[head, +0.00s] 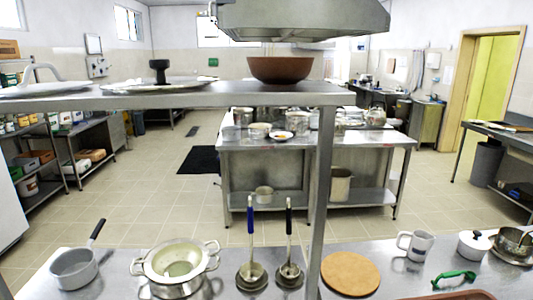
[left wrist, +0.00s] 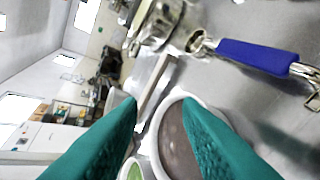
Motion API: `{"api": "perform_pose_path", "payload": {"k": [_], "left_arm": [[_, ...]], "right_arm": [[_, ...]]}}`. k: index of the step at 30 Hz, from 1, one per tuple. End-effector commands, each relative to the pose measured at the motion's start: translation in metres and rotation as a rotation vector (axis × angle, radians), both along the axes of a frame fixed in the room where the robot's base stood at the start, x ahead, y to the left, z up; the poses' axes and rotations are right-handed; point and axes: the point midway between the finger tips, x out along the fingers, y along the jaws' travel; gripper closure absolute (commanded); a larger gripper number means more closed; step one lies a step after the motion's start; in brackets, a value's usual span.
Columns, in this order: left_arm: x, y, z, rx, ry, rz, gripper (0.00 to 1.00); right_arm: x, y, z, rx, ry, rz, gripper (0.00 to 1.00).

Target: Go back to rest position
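My left gripper (left wrist: 160,105) shows in the left wrist view as two teal fingers spread apart, with nothing held between them. Past the fingers is a round, pale-rimmed vessel (left wrist: 175,140), partly hidden by the right finger. A blue-handled utensil (left wrist: 258,56) lies across the upper right of that view, clear of the fingers. Neither gripper shows in the head view, and my right gripper is in no view.
The near counter holds a saucepan (head: 75,266), a colander pot (head: 178,265), two ladles with blue (head: 250,215) and black (head: 289,218) handles, a round board (head: 350,273) and a mug (head: 416,245). A metal shelf (head: 225,96) crosses above. Tiled floor (head: 150,205) lies beyond.

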Motion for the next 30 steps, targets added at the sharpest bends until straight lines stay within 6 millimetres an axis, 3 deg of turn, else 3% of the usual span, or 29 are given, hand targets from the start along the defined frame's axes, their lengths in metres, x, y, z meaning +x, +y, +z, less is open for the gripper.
{"api": "perform_pose_path", "payload": {"k": [3, 9, 21, 23, 24, 30], "left_arm": [[-0.034, -0.039, -0.026, -0.197, 0.134, 0.151, 0.68], [-0.087, -0.098, -0.047, -0.441, 0.349, 0.346, 0.68], [-0.16, -0.18, -0.04, -0.716, 0.656, 0.556, 0.68], [-0.169, -0.189, -0.039, -0.743, 0.695, 0.578, 0.68], [-0.165, -0.187, -0.056, -0.73, 0.696, 0.58, 0.68], [-0.154, -0.188, -0.111, -0.72, 0.712, 0.583, 0.68]], "right_arm": [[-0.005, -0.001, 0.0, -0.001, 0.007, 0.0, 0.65], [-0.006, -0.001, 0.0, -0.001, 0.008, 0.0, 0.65], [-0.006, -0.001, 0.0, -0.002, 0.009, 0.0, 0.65], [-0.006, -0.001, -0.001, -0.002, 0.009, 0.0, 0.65], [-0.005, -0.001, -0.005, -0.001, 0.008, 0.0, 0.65], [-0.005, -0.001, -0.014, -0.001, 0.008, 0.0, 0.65]]}}
